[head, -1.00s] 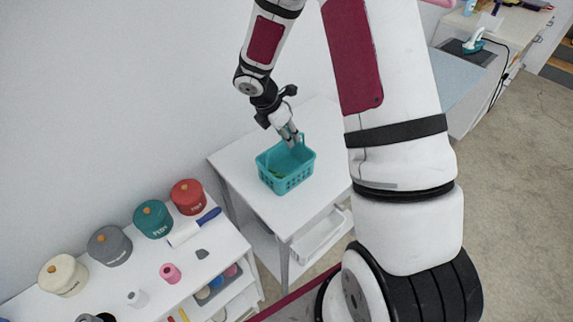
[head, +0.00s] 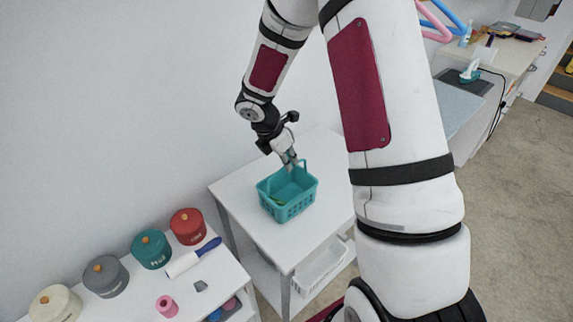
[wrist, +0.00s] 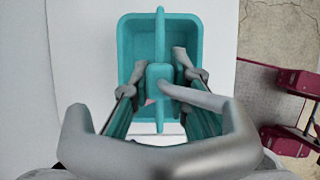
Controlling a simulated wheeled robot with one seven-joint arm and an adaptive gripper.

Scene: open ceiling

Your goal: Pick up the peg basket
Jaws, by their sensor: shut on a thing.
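The peg basket (head: 288,205) is a teal plastic basket with slotted sides and an upright handle. In the head view it is at the white table, and I cannot tell whether it touches the top. Something green lies inside it. My gripper (head: 290,163) comes down from above at the basket's handle. In the wrist view the basket (wrist: 127,50) is below, with its handle running up the middle between the fingers. My gripper (wrist: 160,78) is shut on the handle there. Part of the basket is hidden behind the fingers.
The white table (head: 245,205) has bare top around the basket, with a white bin (head: 318,268) beneath. A shelf at lower left carries several lidded pots, including a red one (head: 188,227), and a lint roller (head: 193,257). A wall stands behind.

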